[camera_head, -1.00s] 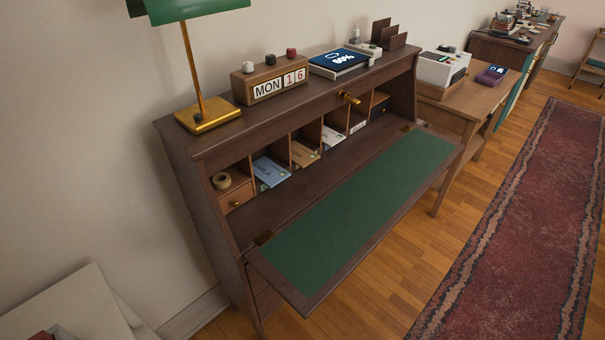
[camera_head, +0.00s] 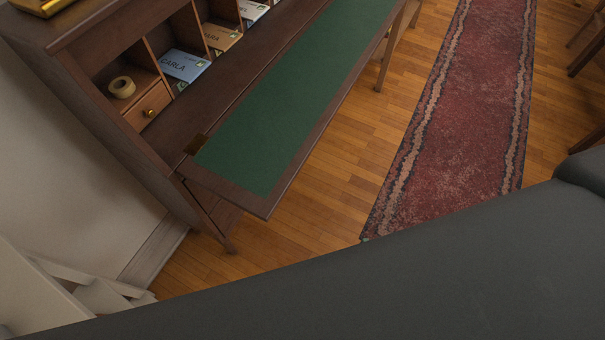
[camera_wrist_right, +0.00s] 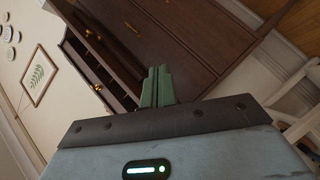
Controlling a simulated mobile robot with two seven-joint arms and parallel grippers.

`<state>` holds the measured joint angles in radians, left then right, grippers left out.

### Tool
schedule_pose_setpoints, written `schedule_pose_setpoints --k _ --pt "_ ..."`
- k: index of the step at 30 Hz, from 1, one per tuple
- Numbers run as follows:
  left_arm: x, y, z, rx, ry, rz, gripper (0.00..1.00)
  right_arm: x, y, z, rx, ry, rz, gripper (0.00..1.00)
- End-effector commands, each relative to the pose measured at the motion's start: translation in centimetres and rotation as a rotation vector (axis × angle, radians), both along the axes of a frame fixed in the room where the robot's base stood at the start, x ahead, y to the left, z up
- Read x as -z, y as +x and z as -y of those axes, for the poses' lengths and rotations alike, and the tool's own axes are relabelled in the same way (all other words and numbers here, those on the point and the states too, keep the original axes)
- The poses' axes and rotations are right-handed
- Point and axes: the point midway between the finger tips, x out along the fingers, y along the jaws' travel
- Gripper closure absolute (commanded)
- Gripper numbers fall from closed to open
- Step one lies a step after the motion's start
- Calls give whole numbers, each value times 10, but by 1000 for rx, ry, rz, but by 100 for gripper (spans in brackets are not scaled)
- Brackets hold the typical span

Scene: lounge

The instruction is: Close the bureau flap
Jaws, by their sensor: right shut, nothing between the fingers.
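The bureau (camera_head: 120,155) stands against the wall at the left of the head view. Its flap (camera_head: 285,105) is down, with the green writing surface facing up and the compartments behind it exposed. Dark wooden furniture (camera_wrist_right: 160,35) lies beyond the fingertips; I cannot tell how far away. My left gripper is in no view.
Envelopes (camera_head: 185,65), a tape roll (camera_head: 122,87) and a small drawer (camera_head: 148,107) sit in the compartments. A large dark grey shape, probably my arm, covers the lower right. Wood floor (camera_head: 300,240) and a red runner (camera_head: 455,110) lie right of the bureau.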

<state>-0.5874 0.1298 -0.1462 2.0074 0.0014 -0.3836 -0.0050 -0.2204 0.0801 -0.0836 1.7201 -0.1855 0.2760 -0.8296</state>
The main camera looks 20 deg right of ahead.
Motion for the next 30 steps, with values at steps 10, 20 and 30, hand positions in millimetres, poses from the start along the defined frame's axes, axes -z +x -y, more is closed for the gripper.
schedule_pose_setpoints --k 10,20,30 --pt "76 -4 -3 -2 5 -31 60 22 86 -13 -143 -742 674 100" --pt "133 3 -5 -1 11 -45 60 25 127 -37 45 -1371 1280 100" --pt "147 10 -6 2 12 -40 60 23 133 -45 216 -1580 1491 100"
